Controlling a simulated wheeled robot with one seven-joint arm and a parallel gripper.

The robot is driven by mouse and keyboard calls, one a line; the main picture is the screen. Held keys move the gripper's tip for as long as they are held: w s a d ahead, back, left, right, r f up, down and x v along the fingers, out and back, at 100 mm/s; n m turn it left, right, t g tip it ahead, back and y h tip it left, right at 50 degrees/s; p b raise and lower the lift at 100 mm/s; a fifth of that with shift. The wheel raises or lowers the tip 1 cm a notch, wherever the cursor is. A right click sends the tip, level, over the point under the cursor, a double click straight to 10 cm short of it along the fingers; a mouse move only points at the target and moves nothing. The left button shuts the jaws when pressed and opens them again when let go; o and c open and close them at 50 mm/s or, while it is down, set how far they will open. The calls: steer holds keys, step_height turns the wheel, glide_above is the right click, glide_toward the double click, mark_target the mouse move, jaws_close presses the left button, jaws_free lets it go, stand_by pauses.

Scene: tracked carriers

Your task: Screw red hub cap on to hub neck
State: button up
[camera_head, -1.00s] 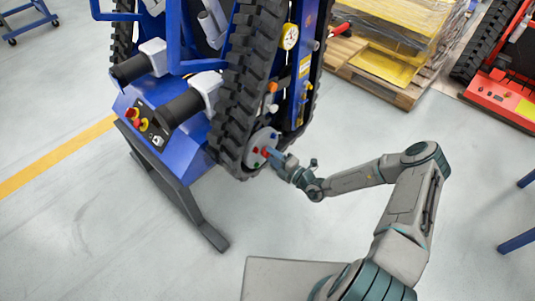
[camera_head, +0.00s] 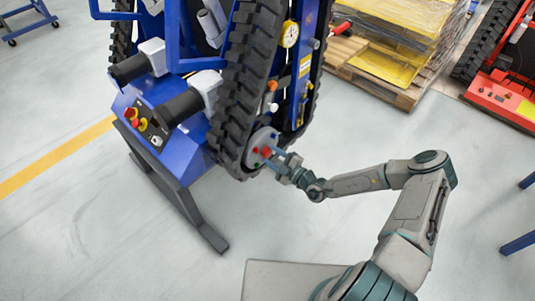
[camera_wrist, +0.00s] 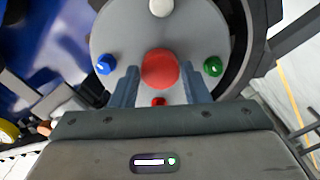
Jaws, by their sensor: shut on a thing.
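The red hub cap (camera_wrist: 160,69) is a round red disc at the middle of the grey hub face (camera_wrist: 118,38) in the wrist view. My gripper (camera_wrist: 160,78) has one finger on each side of the cap and is shut on it. The hub neck is hidden behind the cap, so I cannot tell how far the cap is seated. In the head view the cap (camera_head: 266,153) and my gripper (camera_head: 274,158) are at the lower end of the black track, against the grey hub (camera_head: 262,140).
Small blue (camera_wrist: 105,64), green (camera_wrist: 213,67), white (camera_wrist: 161,7) and red (camera_wrist: 158,102) knobs surround the cap on the hub face. The black track (camera_head: 243,85) and blue carrier (camera_head: 185,143) stand close by.

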steer(key=m, duration=0.3)
steer(key=o, duration=0.8)
